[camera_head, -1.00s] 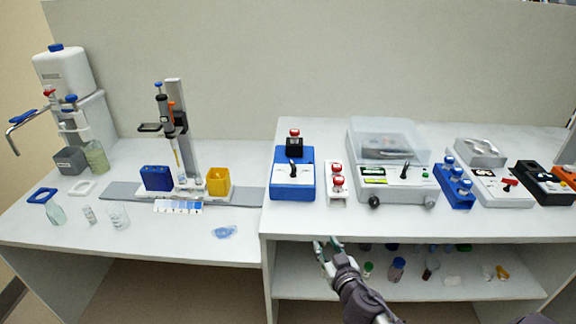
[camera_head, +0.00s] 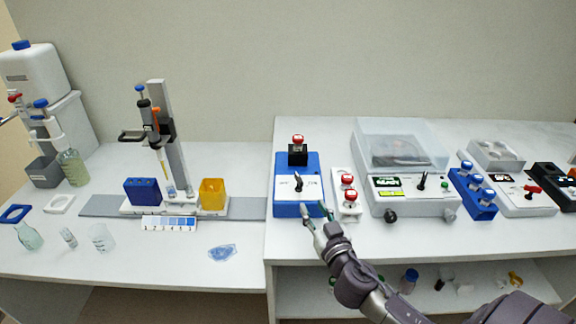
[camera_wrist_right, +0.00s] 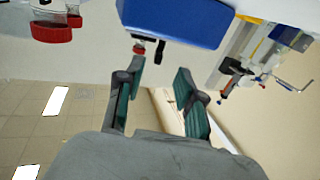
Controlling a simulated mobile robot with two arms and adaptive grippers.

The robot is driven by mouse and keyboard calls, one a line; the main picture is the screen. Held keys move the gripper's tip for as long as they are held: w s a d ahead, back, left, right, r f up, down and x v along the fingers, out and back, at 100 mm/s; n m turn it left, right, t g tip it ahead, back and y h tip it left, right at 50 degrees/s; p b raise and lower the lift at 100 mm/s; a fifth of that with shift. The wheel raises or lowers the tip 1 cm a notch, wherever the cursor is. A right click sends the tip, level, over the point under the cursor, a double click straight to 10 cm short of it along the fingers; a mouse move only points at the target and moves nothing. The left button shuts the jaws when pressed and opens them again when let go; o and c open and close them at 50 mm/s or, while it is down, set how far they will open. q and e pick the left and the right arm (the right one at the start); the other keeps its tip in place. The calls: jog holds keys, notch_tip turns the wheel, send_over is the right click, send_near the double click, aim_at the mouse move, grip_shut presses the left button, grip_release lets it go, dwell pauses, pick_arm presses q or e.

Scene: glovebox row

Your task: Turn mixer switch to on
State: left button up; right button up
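The mixer looks to be the blue box (camera_head: 285,209) with a white top plate, at the left end of the right bench. A black toggle switch (camera_head: 298,182) stands on the plate, and a red-capped tube sits in a black holder (camera_head: 298,154) behind it. My right gripper (camera_head: 315,211) is at the front edge of the blue box, below the switch, not visibly touching it. Its fingers are apart and empty; in the right wrist view (camera_wrist_right: 158,80) the blue box (camera_wrist_right: 180,20) is beyond the fingertips. My left gripper is not in view.
A rack with red-capped tubes (camera_head: 348,195) stands just right of the blue box. A centrifuge-like machine (camera_head: 410,204) with a clear lid is beyond it. A pipette stand (camera_head: 165,120) is on the lower left bench. A shelf with bottles lies under the right bench.

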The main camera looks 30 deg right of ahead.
aim_at(296, 176)
jog(key=shift+w+d+r, duration=0.1)
jog(key=shift+w+r, duration=0.05)
jog(key=shift+w, duration=0.35)
jog(key=shift+w+r, duration=0.15)
jog(key=shift+w, duration=0.15)
jog(key=shift+w+d+r+p, duration=0.15)
jog(key=shift+w+r+p, duration=0.1)
jog(key=shift+p, duration=0.1)
jog(key=p+x, duration=0.1)
jog(key=x, duration=0.4)
jog(key=shift+r, duration=0.15)
jog(key=p+x, duration=0.1)
jog(key=x, duration=0.2)
jog(key=shift+w, duration=0.2)
jog(key=x, duration=0.2)
jog(key=shift+w+d, duration=0.15)
jog(key=shift+w, duration=0.2)
jog(key=shift+w+f, duration=0.25)
jog(key=shift+c, duration=0.8)
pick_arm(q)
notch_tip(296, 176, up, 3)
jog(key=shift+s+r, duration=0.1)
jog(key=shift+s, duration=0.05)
pick_arm(e)
grip_shut()
